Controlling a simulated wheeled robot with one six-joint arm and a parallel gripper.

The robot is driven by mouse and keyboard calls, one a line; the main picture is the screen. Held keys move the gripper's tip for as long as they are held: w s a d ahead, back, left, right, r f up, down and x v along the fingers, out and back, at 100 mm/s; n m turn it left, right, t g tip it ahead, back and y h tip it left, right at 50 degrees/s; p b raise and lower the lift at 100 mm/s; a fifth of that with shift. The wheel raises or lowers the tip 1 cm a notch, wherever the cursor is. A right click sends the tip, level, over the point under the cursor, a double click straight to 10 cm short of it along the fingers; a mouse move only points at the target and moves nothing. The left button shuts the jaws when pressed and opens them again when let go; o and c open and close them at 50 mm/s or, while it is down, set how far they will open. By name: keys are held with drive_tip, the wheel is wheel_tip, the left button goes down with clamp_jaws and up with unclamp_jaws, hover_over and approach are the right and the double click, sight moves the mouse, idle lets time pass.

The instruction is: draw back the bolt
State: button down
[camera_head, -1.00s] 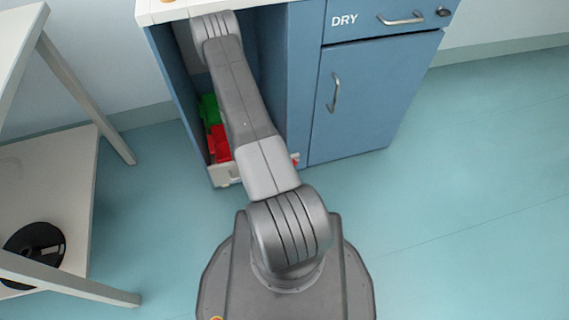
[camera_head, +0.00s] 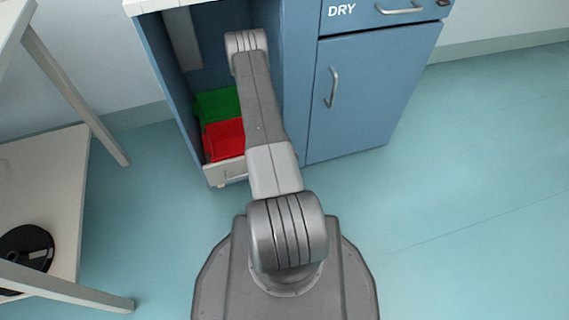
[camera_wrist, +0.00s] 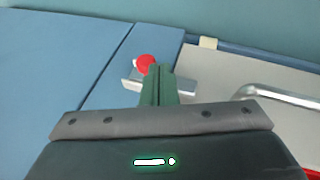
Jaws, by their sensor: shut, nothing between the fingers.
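In the wrist view the bolt shows as a round red knob (camera_wrist: 145,62) with a silver metal piece (camera_wrist: 130,85) beside it, on the blue cabinet frame next to a pale drawer front. My gripper (camera_wrist: 157,70) is shut and empty. Its dark green fingers reach up close beside the knob, overlapping its right edge and part of the silver piece. I cannot tell whether they touch it. In the head view my arm hides the gripper and the bolt.
The low drawer (camera_head: 232,170) holds red (camera_head: 224,140) and green (camera_head: 218,104) things. A silver handle (camera_wrist: 285,104) sits right of my fingers. A blue cabinet marked DRY (camera_head: 375,100) stands right. A white shelf (camera_head: 45,190) with a black spool (camera_head: 28,248) stands left. Floor at right is clear.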

drive_tip(key=shift+w+d+b, duration=0.25)
drive_tip(key=shift+d, duration=0.55)
drive_tip(key=shift+w+d+b, duration=0.3)
drive_tip(key=shift+d, duration=0.5)
drive_tip(key=shift+w+d+b, duration=0.25)
drive_tip(key=shift+d, duration=0.55)
drive_tip(key=shift+r, duration=0.1)
